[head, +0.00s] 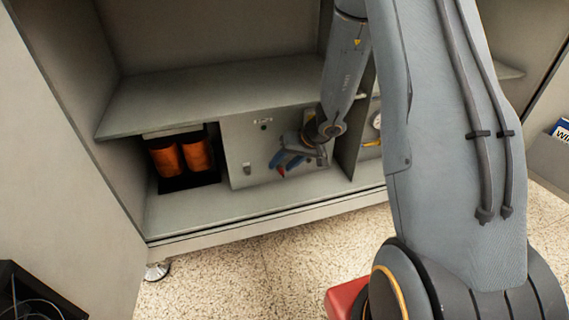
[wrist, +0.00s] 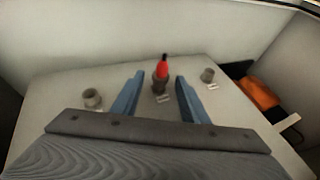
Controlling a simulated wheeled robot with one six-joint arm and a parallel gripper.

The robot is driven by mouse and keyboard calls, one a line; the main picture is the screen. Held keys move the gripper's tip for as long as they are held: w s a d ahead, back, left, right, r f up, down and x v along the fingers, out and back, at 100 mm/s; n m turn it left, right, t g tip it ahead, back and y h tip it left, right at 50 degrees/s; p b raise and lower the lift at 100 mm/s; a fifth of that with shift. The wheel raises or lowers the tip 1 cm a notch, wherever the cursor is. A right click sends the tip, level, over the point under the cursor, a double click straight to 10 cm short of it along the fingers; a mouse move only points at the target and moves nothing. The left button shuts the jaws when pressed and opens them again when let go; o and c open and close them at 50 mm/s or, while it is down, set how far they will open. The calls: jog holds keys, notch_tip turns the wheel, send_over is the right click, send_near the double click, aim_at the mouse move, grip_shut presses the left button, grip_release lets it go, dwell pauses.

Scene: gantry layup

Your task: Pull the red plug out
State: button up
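The red plug (wrist: 162,69) stands out from a grey socket (wrist: 160,83) on a pale panel, seen in the wrist view between my two blue fingers. In the head view, the red plug (head: 281,171) shows as a small red tip by the fingers, mostly hidden by them. My gripper (wrist: 155,88) is open, with a finger on each side of the plug and a gap to each. It also shows in the head view (head: 284,160), inside the lower bay of the cabinet in front of the panel (head: 240,135).
Two empty-looking grey sockets (wrist: 92,98) and (wrist: 207,75) flank the plug. Orange cylinders (head: 181,155) sit in a dark box left of the panel. A shelf (head: 210,90) lies above and a divider (head: 351,140) stands right of the panel. A gauge (head: 377,121) is beyond it.

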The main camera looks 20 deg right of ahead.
grip_shut()
jog(key=shift+s+b, duration=1.05)
jog(key=shift+s, duration=0.4)
dwell(0.5)
jog(key=shift+s+b, duration=1.55)
jog(key=shift+s, duration=0.15)
